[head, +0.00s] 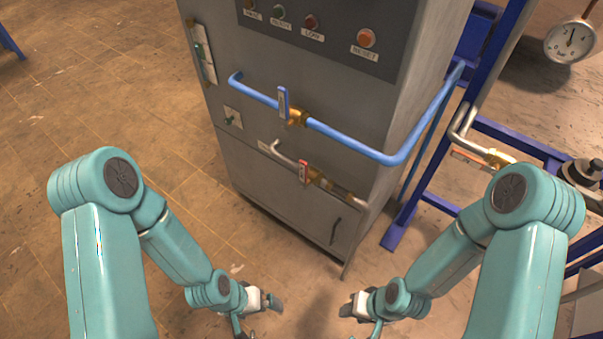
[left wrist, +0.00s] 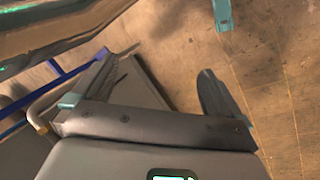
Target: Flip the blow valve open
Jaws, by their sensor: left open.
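Two lever valves sit on the grey cabinet's front in the head view. One has a blue lever (head: 283,101) standing across a blue pipe, beside its brass body (head: 298,117). The lower one has a red lever (head: 303,172) standing across a silver pipe, beside its brass body (head: 316,178). No label shows which is the blow valve. My left gripper (head: 268,303) is low in front of the cabinet, apart from both valves. In the left wrist view its jaws (left wrist: 155,95) are open and empty. My right gripper (head: 348,307) is also low and apart from the valves; its jaws are unclear.
The grey cabinet (head: 275,205) has a button panel (head: 320,28) at its top. The blue pipe (head: 345,137) stands out from its front and bends back at the right. A blue frame (head: 400,228) and a gauge (head: 570,40) are at the right.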

